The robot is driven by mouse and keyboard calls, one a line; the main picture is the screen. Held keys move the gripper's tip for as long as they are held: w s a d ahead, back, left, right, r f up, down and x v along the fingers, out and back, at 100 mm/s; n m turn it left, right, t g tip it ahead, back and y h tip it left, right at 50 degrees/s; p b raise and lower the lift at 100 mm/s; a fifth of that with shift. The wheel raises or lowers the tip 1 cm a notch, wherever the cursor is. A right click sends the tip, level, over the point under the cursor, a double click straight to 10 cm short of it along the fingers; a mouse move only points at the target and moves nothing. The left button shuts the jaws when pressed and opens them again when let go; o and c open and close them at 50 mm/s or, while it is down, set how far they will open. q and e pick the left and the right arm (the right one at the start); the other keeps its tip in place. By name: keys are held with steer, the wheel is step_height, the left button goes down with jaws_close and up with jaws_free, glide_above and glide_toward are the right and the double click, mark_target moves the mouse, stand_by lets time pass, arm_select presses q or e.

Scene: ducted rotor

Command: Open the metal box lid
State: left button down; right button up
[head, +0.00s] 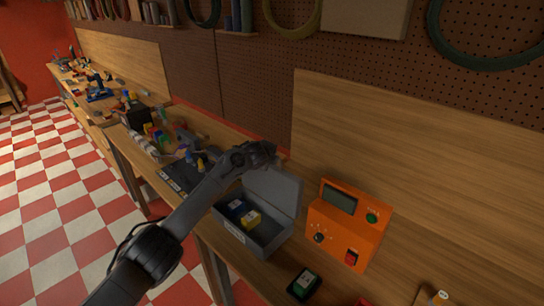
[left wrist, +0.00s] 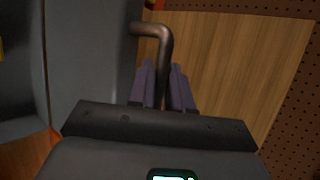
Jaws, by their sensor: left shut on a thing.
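The grey metal box (head: 238,236) stands on the bench in the head view. Its lid (head: 275,188) is raised, standing roughly upright at the back, so the inside shows. In the left wrist view, my left gripper (left wrist: 163,90) is shut on a bent metal handle (left wrist: 163,42) beside a grey panel (left wrist: 88,50), which looks like the lid. My right gripper is not in view.
An orange device (head: 345,228) with a screen and knobs stands close right of the box. A small dark device (head: 304,284) lies in front. Several small parts and tools crowd the bench to the left. A pegboard wall (head: 260,80) rises behind.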

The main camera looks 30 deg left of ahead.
arm_select(q)
steer(key=c, duration=1.1)
jaws_free()
steer(key=shift+s+r, duration=0.1)
steer(key=shift+b+v, duration=0.75)
steer(key=shift+v, duration=4.55)
steer(key=s+d+f+n+g+h+p, duration=0.2)
steer(key=s+d+f+n+p, duration=0.25)
steer(key=s+d+f, duration=1.1)
steer(key=s+f+n+g+p, duration=0.1)
steer(key=s+n, duration=0.3)
steer(key=s, duration=0.6)
steer(key=s+d+f+n+g+p, duration=0.1)
steer(key=s+f+n+g, duration=0.1)
steer(key=s, duration=0.9)
steer(key=s+f+n+g+h+p, duration=0.1)
steer(key=s+n, duration=0.4)
steer(key=s, duration=0.6)
steer(key=shift+s+d+f+n+g+p, duration=0.25)
steer(key=shift+d+f+n+g+p, duration=0.15)
steer(key=shift+f+g, duration=0.4)
